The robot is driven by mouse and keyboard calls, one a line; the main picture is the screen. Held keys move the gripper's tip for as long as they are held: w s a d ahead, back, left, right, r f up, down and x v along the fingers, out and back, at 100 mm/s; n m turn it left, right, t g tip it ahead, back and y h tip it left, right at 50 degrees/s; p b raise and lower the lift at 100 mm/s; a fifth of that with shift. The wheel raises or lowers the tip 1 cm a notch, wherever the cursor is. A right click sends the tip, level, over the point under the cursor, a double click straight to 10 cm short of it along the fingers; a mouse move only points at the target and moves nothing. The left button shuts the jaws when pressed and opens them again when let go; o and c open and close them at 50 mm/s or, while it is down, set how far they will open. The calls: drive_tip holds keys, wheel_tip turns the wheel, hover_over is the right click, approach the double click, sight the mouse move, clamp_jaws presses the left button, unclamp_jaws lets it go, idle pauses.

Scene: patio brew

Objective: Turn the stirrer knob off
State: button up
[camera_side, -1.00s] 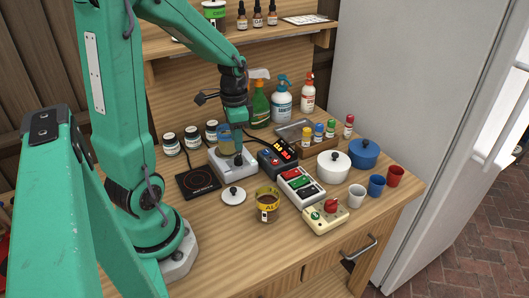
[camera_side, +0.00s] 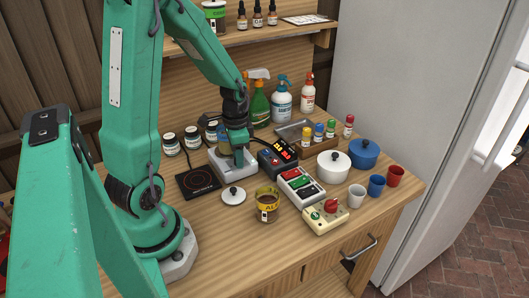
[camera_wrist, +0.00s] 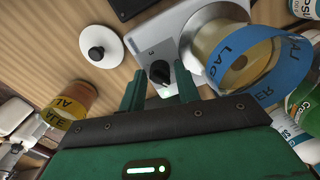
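The stirrer is a light grey box. Its corner shows in the side view (camera_side: 222,170), and its front panel fills the top middle of the wrist view (camera_wrist: 152,48). Its black knob (camera_wrist: 160,72) has a pale pointer mark. My gripper (camera_wrist: 159,76) is open, with one green finger on each side of the knob and a gap visible on both sides. In the side view my gripper (camera_side: 238,160) is down at the stirrer's front and hides the knob. A beaker with a blue LAGER band (camera_wrist: 235,60) stands on the stirrer; in the side view it is mostly hidden.
A black hotplate (camera_side: 198,182) and white lid (camera_side: 233,195) lie left and in front. An ALE beaker (camera_side: 267,205) stands in front. A dark control box (camera_side: 277,158) and a switch box (camera_side: 301,186) sit close on the right. Bottles stand behind.

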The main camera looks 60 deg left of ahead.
clamp_jaws()
drive_tip(key=shift+n, duration=0.5)
drive_tip(key=n, duration=1)
drive_tip(key=shift+r, duration=0.1)
drive_tip(key=shift+n, duration=0.3)
unclamp_jaws()
